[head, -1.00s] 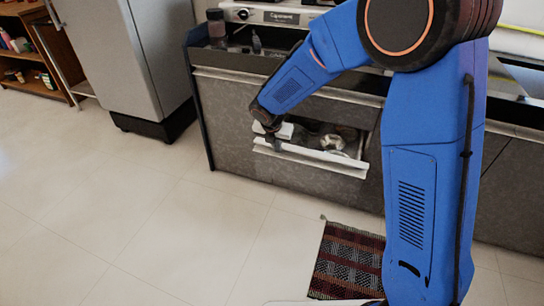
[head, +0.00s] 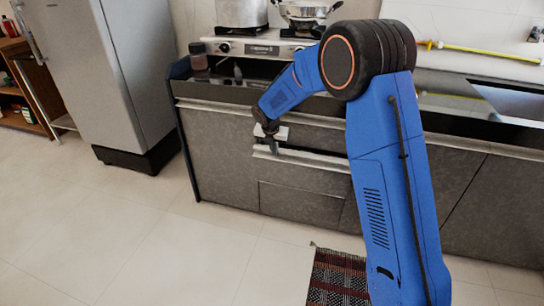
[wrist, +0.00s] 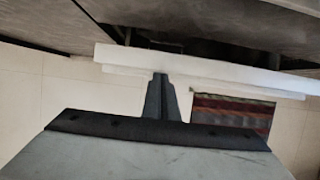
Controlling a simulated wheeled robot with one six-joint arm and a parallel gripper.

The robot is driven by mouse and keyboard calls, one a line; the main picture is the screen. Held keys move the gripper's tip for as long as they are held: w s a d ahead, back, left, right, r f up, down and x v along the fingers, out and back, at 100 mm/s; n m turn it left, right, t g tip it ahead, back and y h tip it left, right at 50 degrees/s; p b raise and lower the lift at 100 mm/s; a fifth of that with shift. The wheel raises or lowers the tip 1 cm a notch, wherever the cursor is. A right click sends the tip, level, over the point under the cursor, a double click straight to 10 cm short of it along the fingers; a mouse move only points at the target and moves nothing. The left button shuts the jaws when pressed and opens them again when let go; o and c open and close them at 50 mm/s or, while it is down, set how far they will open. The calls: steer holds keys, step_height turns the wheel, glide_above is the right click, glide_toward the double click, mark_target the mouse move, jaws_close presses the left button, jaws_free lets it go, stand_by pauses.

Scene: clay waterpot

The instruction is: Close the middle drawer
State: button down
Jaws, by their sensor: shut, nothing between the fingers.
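The middle drawer (head: 318,160) shows in the head view as a grey front with a pale top rail, below the counter. My gripper (head: 272,148) is at the left part of the rail. In the wrist view my gripper (wrist: 160,77) is shut and empty, its tips at the rail's near edge. I cannot tell for sure whether they touch it.
A lower drawer front (head: 300,205) is shut below. A fridge (head: 105,75) stands to the left. A stove (head: 265,47) with pots is above. A woven rug (head: 337,278) lies on the floor at right. The floor at left is clear.

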steer(key=shift+w+d, duration=0.25)
steer(key=shift+w, duration=0.45)
